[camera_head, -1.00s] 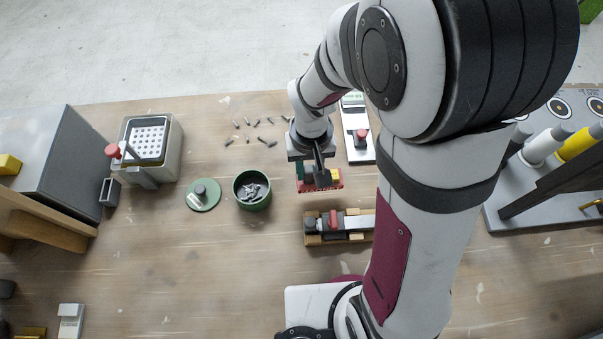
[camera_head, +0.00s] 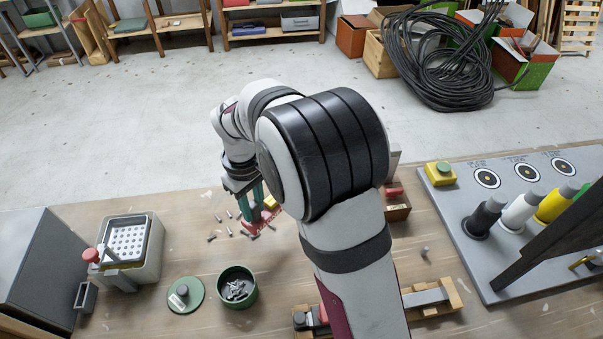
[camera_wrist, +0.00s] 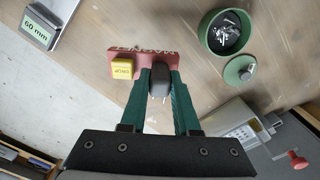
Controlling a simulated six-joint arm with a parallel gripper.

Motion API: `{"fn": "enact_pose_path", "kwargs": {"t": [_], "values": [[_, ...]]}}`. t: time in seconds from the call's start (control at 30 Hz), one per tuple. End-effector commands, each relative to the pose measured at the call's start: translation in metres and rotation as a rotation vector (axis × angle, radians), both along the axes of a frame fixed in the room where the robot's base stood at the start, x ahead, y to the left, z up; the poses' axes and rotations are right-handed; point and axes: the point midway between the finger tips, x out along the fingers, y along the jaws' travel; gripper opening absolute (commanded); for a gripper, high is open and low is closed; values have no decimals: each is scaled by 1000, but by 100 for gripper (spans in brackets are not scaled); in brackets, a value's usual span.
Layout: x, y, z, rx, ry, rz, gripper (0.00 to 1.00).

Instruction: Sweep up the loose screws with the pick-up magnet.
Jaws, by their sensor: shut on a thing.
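The pick-up magnet is a red bar (camera_head: 258,223) with a yellow button marked DROP (camera_wrist: 123,69) and a dark upright handle (camera_wrist: 158,80). My gripper (camera_head: 256,204) is shut on the handle between its green fingers. The magnet is low over the table, at the right end of the loose screws (camera_head: 231,216); I cannot tell whether it touches the table. Several small grey screws lie scattered left of it in the head view; others may be hidden behind it. A round green tin (camera_head: 237,299) holds more screws.
A green lid with a knob (camera_head: 185,295) lies left of the tin. A grey box with a perforated top (camera_head: 150,250) stands further left.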

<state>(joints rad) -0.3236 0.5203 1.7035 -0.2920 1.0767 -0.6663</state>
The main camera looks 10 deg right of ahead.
Motion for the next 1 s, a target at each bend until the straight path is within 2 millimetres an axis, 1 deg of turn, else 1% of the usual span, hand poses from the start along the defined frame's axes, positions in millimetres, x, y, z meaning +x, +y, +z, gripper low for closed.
{"fn": "enact_pose_path", "kwargs": {"t": [0.03, 0.1, 0.2, 0.3, 0.43, 0.73, 0.83, 1.0], "values": [[7, 29, -6, 0, 2, 76, 0], [13, 65, -14, 0, 1, 175, 0], [16, 104, -22, 0, 1, 278, 0], [15, 126, -27, 2, -1, 336, 0], [14, 135, -34, 2, -1, 360, 0], [15, 134, -69, 3, -1, 357, 0], [15, 134, -75, 4, -3, 357, 0], [15, 134, -78, 4, -3, 356, 0]]}}
